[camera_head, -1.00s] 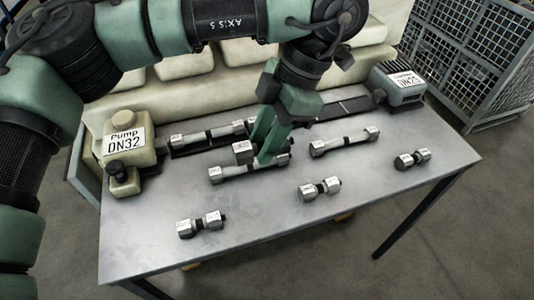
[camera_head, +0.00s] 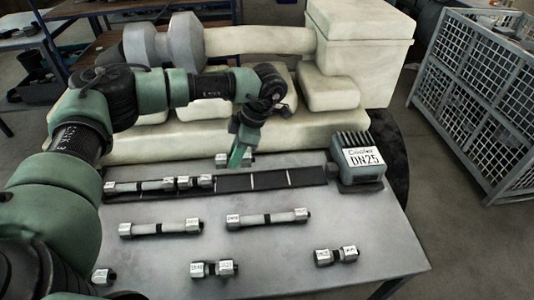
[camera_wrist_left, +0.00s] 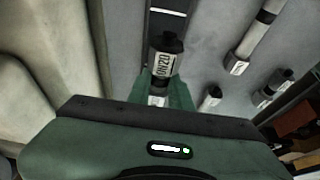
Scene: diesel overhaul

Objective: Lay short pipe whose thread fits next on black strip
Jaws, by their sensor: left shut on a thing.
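My left gripper (camera_head: 239,156) is shut on a short pipe (camera_head: 222,160) with a metal, labelled end and a dark end. In the left wrist view the held pipe (camera_wrist_left: 163,60) points away between the green fingers, over the black strip (camera_wrist_left: 166,22); its label is hard to read. In the head view the black strip (camera_head: 235,184) runs along the back of the table. A long pipe (camera_head: 150,186) and a short pipe (camera_head: 195,182) lie end to end on its left part. The held pipe appears just above and behind the strip's middle. My right gripper is out of view.
The grey cooler (camera_head: 357,165), labelled DN25, stands at the strip's right end. Two long pipes (camera_head: 160,228) (camera_head: 267,219) and short pipes (camera_head: 214,268) (camera_head: 337,256) lie on the table front. The strip's right half is bare. A large cream machine (camera_head: 300,135) stands behind.

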